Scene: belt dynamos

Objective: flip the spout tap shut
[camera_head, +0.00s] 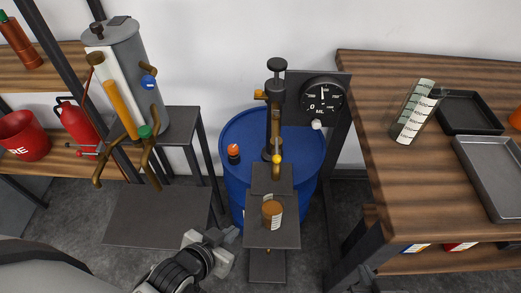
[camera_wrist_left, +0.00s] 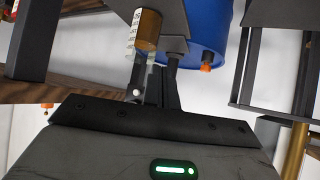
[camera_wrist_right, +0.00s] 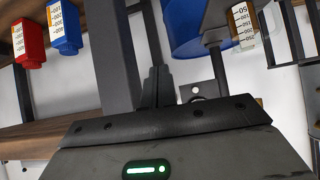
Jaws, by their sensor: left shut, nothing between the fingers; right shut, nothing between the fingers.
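A brass pump (camera_head: 275,125) with a black top knob stands on the blue drum (camera_head: 236,165). A small yellow knob (camera_head: 276,160) sits at its lower front, by the spout; I cannot tell the tap's exact position. A measuring beaker of amber liquid (camera_head: 272,213) stands on the dark stand (camera_head: 258,238) below; it also shows in the left wrist view (camera_wrist_left: 147,30) and right wrist view (camera_wrist_right: 243,25). My left gripper (camera_head: 234,235) is shut and empty, left of the stand, apart from the beaker. My right gripper (camera_wrist_right: 158,85) is shut and empty, low in front.
A black dial gauge (camera_head: 323,98) stands right of the pump. An orange cap (camera_head: 234,150) is on the drum. A grey cylinder with brass taps (camera_head: 125,65) stands left. The wooden bench (camera_head: 420,185) at right holds a graduated beaker (camera_head: 412,112) and trays (camera_head: 492,165).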

